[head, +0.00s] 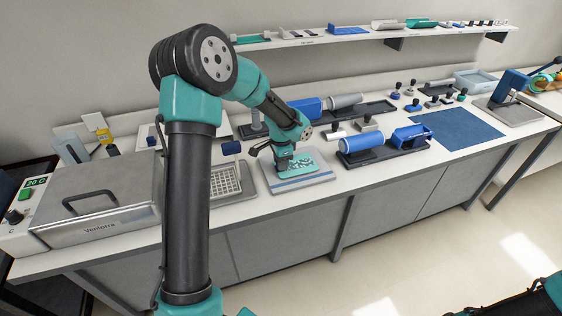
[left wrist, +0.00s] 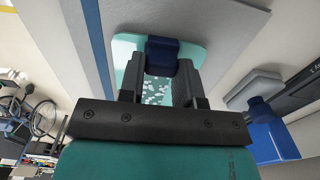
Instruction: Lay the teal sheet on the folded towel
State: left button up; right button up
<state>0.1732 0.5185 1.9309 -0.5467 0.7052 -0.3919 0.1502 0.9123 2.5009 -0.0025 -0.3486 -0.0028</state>
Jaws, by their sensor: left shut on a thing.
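The teal sheet (head: 301,163) has a white speckled pattern and lies flat over the folded towel, which is pale with blue stripes (head: 287,184). In the left wrist view the teal sheet (left wrist: 124,47) carries a dark blue block (left wrist: 162,52). My left gripper (head: 284,166) is shut on this block, one finger on each side, and hides part of the sheet. The towel (left wrist: 225,25) and its blue stripe (left wrist: 98,48) also show there. I cannot tell whether the sheet touches the towel. My right gripper is out of view.
A wire-mesh tray (head: 226,180) and a steel lidded bath (head: 100,203) are left of the towel. A blue roller on a dark base (head: 365,146) stands close on the right. A blue mat (head: 458,129) lies further right. A wall shelf (head: 370,36) runs along the back.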

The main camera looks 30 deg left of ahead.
pick_arm(q)
jog(key=shift+f, duration=0.3)
dwell(0.4)
jog(key=o, duration=1.3)
jog(key=shift+r, duration=0.1)
jog(key=shift+r, duration=3.45)
notch_tip(320, 180, up, 17)
jog(key=shift+r, duration=0.2)
